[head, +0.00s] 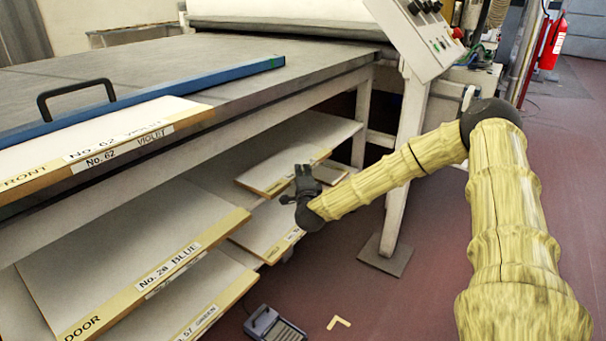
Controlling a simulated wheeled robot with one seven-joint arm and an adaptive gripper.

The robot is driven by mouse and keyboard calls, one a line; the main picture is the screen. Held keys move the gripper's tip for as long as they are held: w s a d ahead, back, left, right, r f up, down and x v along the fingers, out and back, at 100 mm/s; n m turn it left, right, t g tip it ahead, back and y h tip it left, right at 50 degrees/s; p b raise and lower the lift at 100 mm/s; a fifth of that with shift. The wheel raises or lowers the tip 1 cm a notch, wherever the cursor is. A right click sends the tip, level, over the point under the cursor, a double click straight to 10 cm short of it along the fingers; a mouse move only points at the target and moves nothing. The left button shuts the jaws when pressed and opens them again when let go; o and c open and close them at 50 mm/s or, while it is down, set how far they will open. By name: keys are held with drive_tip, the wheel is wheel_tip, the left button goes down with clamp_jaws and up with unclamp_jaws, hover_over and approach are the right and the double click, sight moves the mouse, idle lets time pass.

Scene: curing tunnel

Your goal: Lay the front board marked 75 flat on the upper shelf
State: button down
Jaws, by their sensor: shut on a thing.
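A pale board (270,165) with a yellow front strip lies level, or nearly so, at the far end of the rack under the table. My gripper (303,178) is at its front edge and is shut on it. The gripper covers part of the strip, and I cannot read a number there. I cannot tell whether the board rests fully on the upper shelf (188,187) or is a little above it. No readable 75 shows anywhere.
A board marked No. 62 VIOLET (70,150) lies on the table beside a blue bar (200,86) with a black handle. Below are the No. 20 BLUE door board (130,250), a No. 57 board (190,310) and another board (265,225). A white table leg (405,170) stands right of my gripper.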

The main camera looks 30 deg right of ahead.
drive_tip(key=shift+f, duration=0.35)
drive_tip(key=c, duration=1.3)
unclamp_jaws()
drive_tip(key=shift+s, duration=0.1)
drive_tip(key=v, duration=1.1)
drive_tip(key=shift+s+a, duration=0.2)
drive_tip(key=shift+s, duration=0.15)
